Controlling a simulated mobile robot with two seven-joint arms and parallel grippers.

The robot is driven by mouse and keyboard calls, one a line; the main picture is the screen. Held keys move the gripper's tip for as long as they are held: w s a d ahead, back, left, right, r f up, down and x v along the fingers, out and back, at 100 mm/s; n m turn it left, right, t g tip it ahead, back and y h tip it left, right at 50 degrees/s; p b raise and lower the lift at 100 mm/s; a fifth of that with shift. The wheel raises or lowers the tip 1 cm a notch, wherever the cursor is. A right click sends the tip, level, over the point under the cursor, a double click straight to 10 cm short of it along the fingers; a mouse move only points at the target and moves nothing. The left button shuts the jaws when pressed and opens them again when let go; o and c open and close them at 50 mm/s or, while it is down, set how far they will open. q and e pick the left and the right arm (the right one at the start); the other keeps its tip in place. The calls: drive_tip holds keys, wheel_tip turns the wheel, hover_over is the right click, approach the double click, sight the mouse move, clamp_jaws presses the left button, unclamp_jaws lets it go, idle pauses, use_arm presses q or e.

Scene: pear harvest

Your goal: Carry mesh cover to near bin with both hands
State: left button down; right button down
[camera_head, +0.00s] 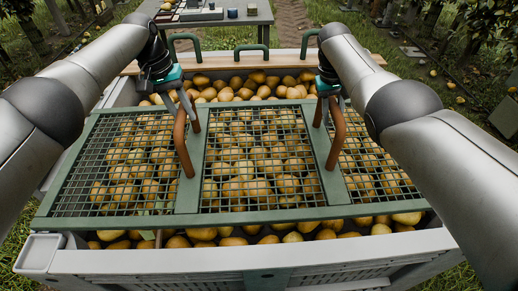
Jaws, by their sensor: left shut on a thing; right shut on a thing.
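The green-framed mesh cover (192,194) lies level across the grey bin (140,262), over many yellow pears (250,170). It has two brown arched handles. My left gripper (180,105) is shut on the left handle (181,145). My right gripper (327,98) is shut on the right handle (338,138). Pears show uncovered along the bin's far side and in a strip at its near side. I cannot tell whether the cover touches the bin or the pears.
A wooden board (215,62) and green arched handles (252,52) stand behind the bin. A table (258,16) with small items is further back. Trees and grass with scattered pears lie on both sides. A dark green box (506,116) is at the right edge.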

use_arm(q)
drive_tip(key=shift+w+r, duration=0.1)
drive_tip(key=shift+r, duration=0.1)
use_arm(e)
drive_tip(key=shift+r, duration=0.2)
